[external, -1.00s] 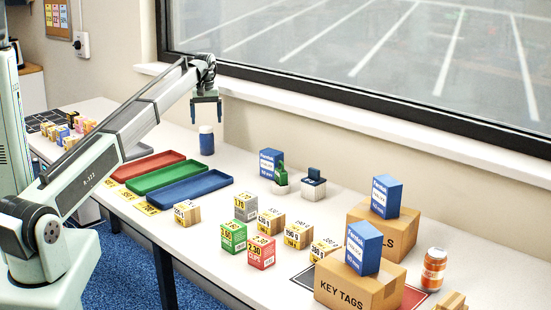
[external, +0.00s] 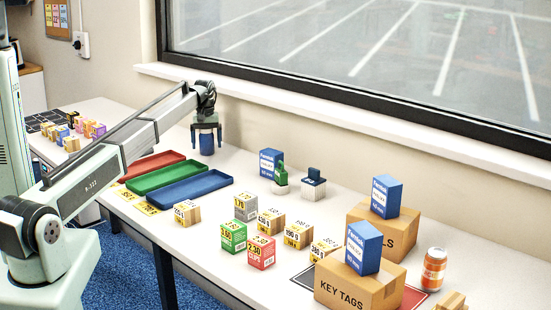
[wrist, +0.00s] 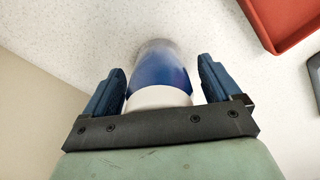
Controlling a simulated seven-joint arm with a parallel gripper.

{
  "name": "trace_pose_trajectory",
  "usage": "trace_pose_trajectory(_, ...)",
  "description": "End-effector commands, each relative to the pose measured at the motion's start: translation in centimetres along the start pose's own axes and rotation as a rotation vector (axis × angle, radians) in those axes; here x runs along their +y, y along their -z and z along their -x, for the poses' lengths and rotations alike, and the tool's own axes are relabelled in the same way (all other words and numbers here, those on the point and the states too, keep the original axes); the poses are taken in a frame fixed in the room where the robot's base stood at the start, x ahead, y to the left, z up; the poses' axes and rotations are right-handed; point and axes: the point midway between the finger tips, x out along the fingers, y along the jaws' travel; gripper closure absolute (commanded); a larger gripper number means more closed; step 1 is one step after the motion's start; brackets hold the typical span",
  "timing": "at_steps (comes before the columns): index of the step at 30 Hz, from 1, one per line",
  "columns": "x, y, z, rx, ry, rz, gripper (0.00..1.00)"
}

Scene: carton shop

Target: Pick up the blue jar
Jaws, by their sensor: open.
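The blue jar (external: 207,143) stands upright on the table near the wall, behind the trays. Its white lid is hidden behind my gripper in the external view. In the wrist view the blue jar (wrist: 160,78) lies between my two blue fingers, with its white lid nearest the palm. My gripper (external: 206,135) is lowered over the jar from above, one finger on each side. In the wrist view my gripper (wrist: 163,85) is open, with a gap visible between each finger and the jar.
Red (external: 154,165), green (external: 165,174) and blue (external: 190,188) trays lie in front of the jar. Several small boxes and a blue carton (external: 270,163) stand to the right. The wall is close behind the jar. The table around the jar is clear.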

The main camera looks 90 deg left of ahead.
Motion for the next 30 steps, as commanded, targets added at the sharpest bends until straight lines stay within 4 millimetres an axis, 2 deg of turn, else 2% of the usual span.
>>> trace_pose_trajectory(4, 0.01, 0.01, 0.04, 0.000, 0.000, 0.000, 0.10)
trace_pose_trajectory(24, 0.00, 0.01, 0.06, 0.000, 0.000, 0.000, 0.74)
trace_pose_trajectory(30, 0.01, 0.02, 0.09, 0.001, 0.000, 0.000, 0.76)
